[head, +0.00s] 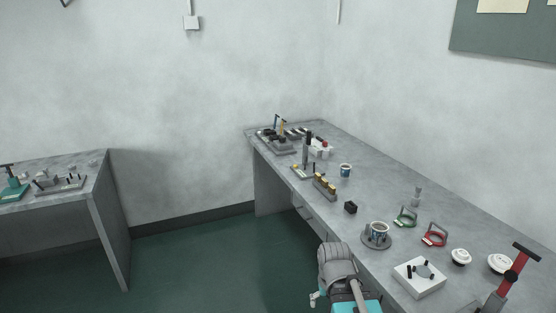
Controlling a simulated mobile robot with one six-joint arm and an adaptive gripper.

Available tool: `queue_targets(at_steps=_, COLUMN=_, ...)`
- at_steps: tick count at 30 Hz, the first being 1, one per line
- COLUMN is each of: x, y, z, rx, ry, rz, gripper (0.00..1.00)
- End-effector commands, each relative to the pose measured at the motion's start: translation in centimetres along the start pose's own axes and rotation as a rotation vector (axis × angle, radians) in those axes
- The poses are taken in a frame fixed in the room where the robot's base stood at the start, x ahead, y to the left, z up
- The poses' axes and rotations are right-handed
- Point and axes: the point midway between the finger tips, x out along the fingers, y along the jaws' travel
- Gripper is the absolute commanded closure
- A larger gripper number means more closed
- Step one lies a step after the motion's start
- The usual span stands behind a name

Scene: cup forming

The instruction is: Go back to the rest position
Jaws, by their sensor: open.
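My arm is folded in close to my body at the bottom centre of the head view, off the front edge of the grey workbench (385,215). My gripper (315,299) seems to be the small pale part at the arm's left side, open and partly hidden by the arm. I see nothing held in it. It is apart from the bench and everything on it. A patterned cup (379,228) stands on a round grey base (376,242) on the bench. Another cup (346,169) stands farther back.
A white block (419,284), a green-handled tool (406,218), a red-handled ring tool (435,236), white round pieces (461,257) and a red-handled lever (520,258) stand on the bench's near half. A second table (85,170) is at left. Green floor between is clear.

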Motion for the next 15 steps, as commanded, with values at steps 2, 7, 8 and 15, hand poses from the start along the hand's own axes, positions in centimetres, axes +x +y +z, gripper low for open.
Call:
queue_targets(at_steps=2, x=-2.1, y=0.0, z=0.0, rx=0.000, ry=0.000, rz=0.000, gripper=0.00)
queue_targets(at_steps=7, x=-5.2, y=0.0, z=0.0, rx=0.000, ry=0.000, rz=0.001, gripper=0.00)
queue_targets(at_steps=8, x=-5.7, y=0.0, z=0.0, rx=0.000, ry=0.000, rz=0.001, gripper=0.00)
queue_targets(at_steps=15, x=-9.1, y=0.0, z=0.0, rx=0.000, ry=0.000, rz=0.001, gripper=0.00)
